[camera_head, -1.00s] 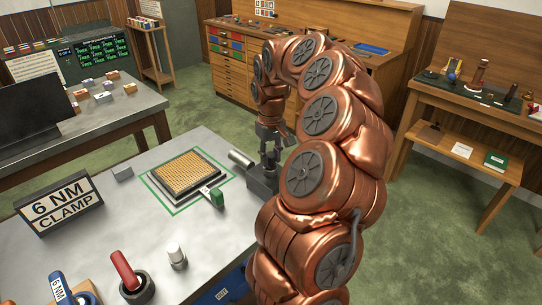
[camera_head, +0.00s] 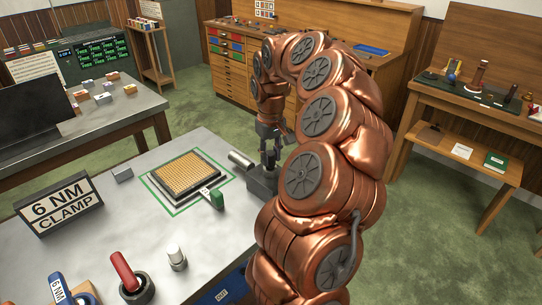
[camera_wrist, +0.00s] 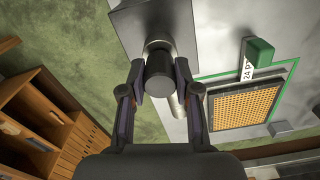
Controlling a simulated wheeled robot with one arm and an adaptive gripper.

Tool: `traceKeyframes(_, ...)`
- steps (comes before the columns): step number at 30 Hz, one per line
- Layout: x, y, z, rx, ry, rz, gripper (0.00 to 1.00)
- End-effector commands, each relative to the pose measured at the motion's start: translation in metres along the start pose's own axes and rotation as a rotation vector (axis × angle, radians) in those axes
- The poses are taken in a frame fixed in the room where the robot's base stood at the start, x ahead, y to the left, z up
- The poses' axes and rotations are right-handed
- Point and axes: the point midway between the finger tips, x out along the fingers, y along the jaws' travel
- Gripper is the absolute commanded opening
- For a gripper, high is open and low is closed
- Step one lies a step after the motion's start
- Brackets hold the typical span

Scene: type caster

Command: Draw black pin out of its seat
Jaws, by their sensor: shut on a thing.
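The black pin (camera_wrist: 159,78) is a dark round cylinder, seen end-on in the wrist view. My gripper (camera_wrist: 160,70) has one finger on each side of it and is shut on it. Beyond the pin is a grey seat block (camera_wrist: 130,25) with a rounded collar around the pin's far end. In the head view the dark block (camera_head: 262,181) stands at the bench's right edge, with my gripper (camera_head: 269,158) pointing down just above it. The pin's lower end is hidden, so I cannot tell how deep it sits.
A gold-gridded plate (camera_head: 187,174) in a green outline lies left of the block, with a green-ended tag (camera_head: 216,199) beside it. A silver cylinder (camera_head: 241,160) lies close to my gripper. A clamp sign (camera_head: 60,207) and several handled tools stand further left.

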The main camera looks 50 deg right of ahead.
Motion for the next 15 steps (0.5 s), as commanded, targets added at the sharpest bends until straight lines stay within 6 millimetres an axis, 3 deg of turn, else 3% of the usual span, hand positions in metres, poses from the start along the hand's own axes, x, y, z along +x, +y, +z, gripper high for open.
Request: traceKeyframes(15, -0.014, 0.000, -0.001, 0.000, 0.003, 0.001, 0.00)
